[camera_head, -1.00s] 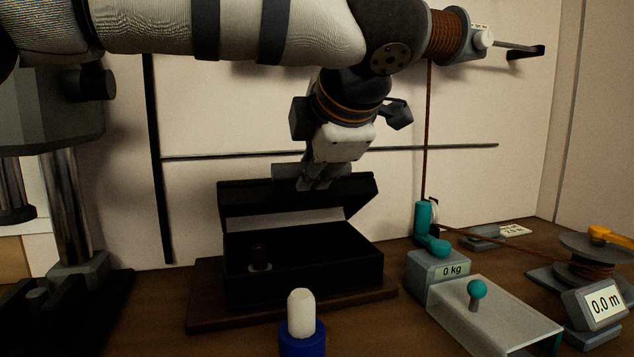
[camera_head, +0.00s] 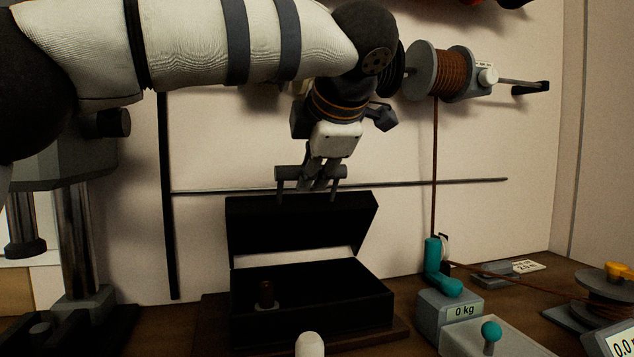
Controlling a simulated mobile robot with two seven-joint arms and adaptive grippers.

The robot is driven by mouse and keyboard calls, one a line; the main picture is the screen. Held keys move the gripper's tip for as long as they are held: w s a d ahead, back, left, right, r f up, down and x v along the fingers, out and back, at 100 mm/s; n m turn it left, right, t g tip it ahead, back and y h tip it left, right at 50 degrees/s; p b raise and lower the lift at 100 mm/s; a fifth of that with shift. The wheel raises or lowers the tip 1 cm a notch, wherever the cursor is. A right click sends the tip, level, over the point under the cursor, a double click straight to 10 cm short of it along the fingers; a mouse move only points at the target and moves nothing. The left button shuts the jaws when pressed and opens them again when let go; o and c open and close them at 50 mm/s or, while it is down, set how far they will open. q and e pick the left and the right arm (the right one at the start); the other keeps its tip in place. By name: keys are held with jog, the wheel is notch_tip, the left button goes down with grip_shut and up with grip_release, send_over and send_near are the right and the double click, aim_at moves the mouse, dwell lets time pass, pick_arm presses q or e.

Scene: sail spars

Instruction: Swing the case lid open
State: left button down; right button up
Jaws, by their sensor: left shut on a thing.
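The black case (camera_head: 330,308) stands on a brown wooden board against the back wall. Its lid (camera_head: 300,222) is tilted up at the back, with a clear gap between it and the case body. A grey bar handle (camera_head: 290,173) on two posts stands on the lid's upper edge. My left gripper (camera_head: 318,184) comes down from above and is shut on the handle; the fingertips partly hide it. A small brown cylinder (camera_head: 266,293) stands on a pale disc inside the case. My right gripper is not in view.
A white-topped peg (camera_head: 310,344) stands in front of the case. To the right are a teal-handled block (camera_head: 450,308) marked 0 kg and a reel (camera_head: 604,283). A brown cord (camera_head: 435,170) hangs from a wall spool (camera_head: 455,72). A thin rod runs behind the lid.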

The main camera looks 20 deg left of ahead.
pick_arm(q)
jog(key=shift+w+a+r, duration=0.35)
jog(key=shift+w+r, duration=0.1)
jog(key=shift+w, duration=0.05)
jog(key=shift+w+a+r, duration=0.3)
jog(key=shift+w, duration=0.2)
jog(key=c, duration=1.4)
grip_release()
jog(key=shift+o, duration=0.2)
jog(key=shift+s, duration=0.1)
